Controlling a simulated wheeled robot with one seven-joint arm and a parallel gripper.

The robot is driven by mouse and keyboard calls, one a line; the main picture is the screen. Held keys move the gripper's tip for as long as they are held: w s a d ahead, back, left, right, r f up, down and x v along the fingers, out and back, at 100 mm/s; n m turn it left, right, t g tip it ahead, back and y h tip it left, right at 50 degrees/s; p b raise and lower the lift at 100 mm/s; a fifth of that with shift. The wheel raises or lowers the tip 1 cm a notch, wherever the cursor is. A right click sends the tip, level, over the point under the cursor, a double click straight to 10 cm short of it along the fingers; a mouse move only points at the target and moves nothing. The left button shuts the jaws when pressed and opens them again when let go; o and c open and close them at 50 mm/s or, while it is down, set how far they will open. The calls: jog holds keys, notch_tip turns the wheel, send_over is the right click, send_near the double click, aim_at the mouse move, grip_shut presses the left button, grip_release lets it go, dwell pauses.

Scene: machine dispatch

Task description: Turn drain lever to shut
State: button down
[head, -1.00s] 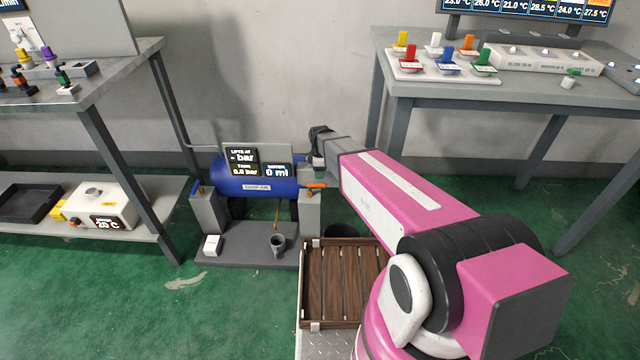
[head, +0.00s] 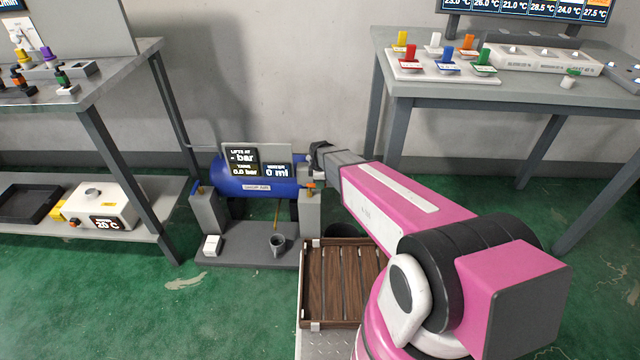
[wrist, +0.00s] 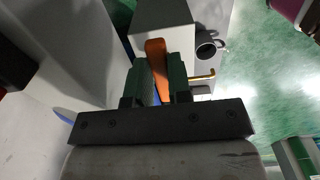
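The blue tank (head: 240,180) stands on a grey stand at the back centre, between two grey posts. An orange lever (head: 310,186) sits on top of the right post (head: 309,215). It also shows in the wrist view (wrist: 155,50), lying lengthwise between my green fingers. My gripper (wrist: 161,80) is closed around the lever, one finger on each side. In the head view my gripper (head: 318,165) is at the right post, partly hidden by my wrist. A blue lever (head: 197,187) sits on the left post. No label names the drain lever legibly.
Displays (head: 258,163) above the tank show bar values and 0 ml. A grey mug (head: 278,243) and a small white box (head: 212,245) stand on the base below. A slatted wooden crate (head: 304,290) is in front. Tables stand left and right.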

jog(key=shift+s, duration=0.1)
jog(key=m, duration=0.1)
jog(key=s+m, duration=0.1)
jog(key=m, duration=0.2)
jog(key=shift+s+a, duration=0.2)
jog(key=shift+s, duration=0.15)
jog(key=m, duration=0.2)
jog(key=s+a+m, duration=0.1)
jog(key=m, duration=0.2)
jog(key=shift+s, duration=0.2)
jog(key=m, duration=0.1)
jog(key=a+m, duration=0.1)
jog(key=m, duration=0.1)
jog(key=s+m, duration=0.1)
jog(key=shift+a, duration=0.35)
jog(key=shift+s+a+m, duration=0.1)
jog(key=shift+a+m, duration=0.35)
jog(key=shift+m, duration=0.8)
jog(key=shift+a+m, duration=0.45)
jog(key=shift+m, duration=0.8)
jog(key=c, duration=1)
grip_release()
jog(key=shift+c, duration=0.2)
